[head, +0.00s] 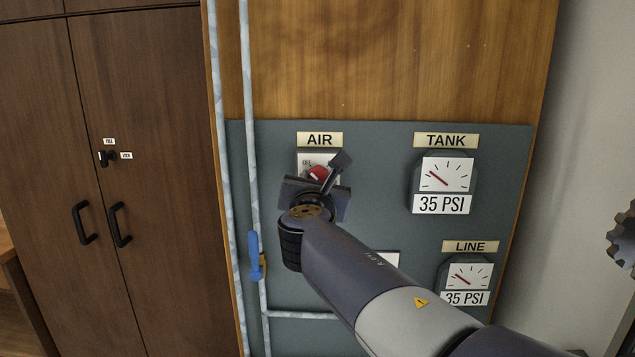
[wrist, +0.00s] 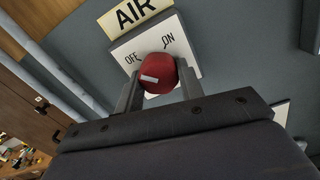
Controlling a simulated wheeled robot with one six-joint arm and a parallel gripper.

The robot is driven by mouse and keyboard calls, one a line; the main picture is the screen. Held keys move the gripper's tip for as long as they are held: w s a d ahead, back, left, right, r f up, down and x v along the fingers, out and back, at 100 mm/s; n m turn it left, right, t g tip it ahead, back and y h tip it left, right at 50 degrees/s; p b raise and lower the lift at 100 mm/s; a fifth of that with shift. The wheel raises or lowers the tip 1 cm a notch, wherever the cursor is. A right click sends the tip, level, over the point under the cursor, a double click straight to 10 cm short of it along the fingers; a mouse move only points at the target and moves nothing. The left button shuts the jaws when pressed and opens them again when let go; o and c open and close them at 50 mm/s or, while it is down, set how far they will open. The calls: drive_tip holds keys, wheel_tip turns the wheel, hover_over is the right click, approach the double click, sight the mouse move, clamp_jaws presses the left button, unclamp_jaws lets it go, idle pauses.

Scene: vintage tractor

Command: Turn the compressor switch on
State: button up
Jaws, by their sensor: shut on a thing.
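The compressor switch is a red rotary knob (wrist: 160,72) on a white plate (wrist: 122,50) under the AIR label (head: 320,139). The plate reads OFF on the left and ON on the right. The knob also shows in the head view (head: 318,173), partly hidden by my gripper (head: 325,180). In the wrist view my gripper's fingers (wrist: 159,88) stand on either side of the knob, shut on it. A white mark on the knob lies toward its left, lower side; I cannot tell its exact setting.
TANK (head: 445,185) and LINE (head: 465,277) gauges sit to the right, both labelled 35 PSI. A blue valve lever (head: 255,256) and pale pipes (head: 247,100) are at left. My arm covers part of the grey panel (head: 380,150). A wooden cabinet (head: 140,220) stands farther left.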

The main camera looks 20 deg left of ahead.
drive_tip(key=shift+c, duration=0.5)
drive_tip(key=shift+f+m+b, duration=0.1)
drive_tip(key=shift+m+b, duration=0.2)
drive_tip(key=shift+b, duration=0.1)
drive_tip(key=m+b, duration=0.6)
drive_tip(key=m, duration=0.2)
drive_tip(key=shift+a, duration=0.15)
drive_tip(key=m+b, duration=0.3)
drive_tip(key=m, duration=0.1)
drive_tip(key=shift+m, duration=0.4)
drive_tip(key=m+b, duration=0.3)
drive_tip(key=m, duration=0.1)
drive_tip(key=shift+r, duration=0.2)
drive_tip(key=shift+m, duration=0.4)
